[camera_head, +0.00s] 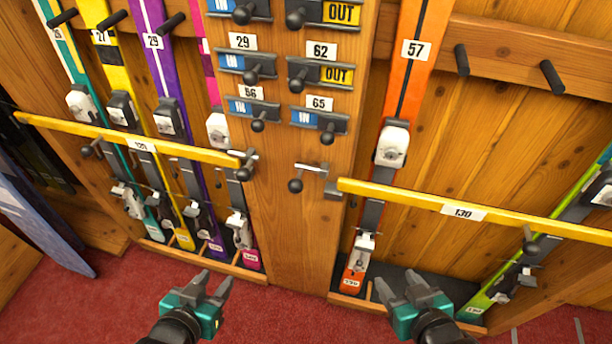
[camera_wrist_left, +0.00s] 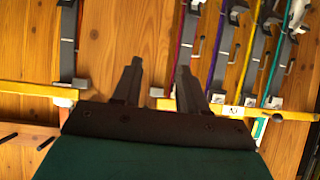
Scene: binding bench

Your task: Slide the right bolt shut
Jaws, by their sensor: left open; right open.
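The right bolt (camera_head: 310,167) is a small grey bolt with a dark round knob (camera_head: 296,185) on the wooden post. Its rod ends near the grey end piece (camera_head: 333,189) of the right yellow bar (camera_head: 400,196), labelled 130; whether they touch is unclear. A left bolt (camera_head: 242,174) sits at the end of the left yellow bar (camera_head: 190,152). My left gripper (camera_head: 214,281) is open and empty, low in front of the left rack. My right gripper (camera_head: 397,283) is open and empty, below the right bar. In the left wrist view my left gripper (camera_wrist_left: 158,70) is empty, with the bars behind it.
Several skis stand behind the left bar. An orange ski (camera_head: 401,72) and a green ski (camera_head: 500,285) stand behind the right bar. IN/OUT sliders (camera_head: 320,72) line the post above the bolts. Dark pegs (camera_head: 552,77) stick out at upper right. Red carpet (camera_head: 270,305) lies below.

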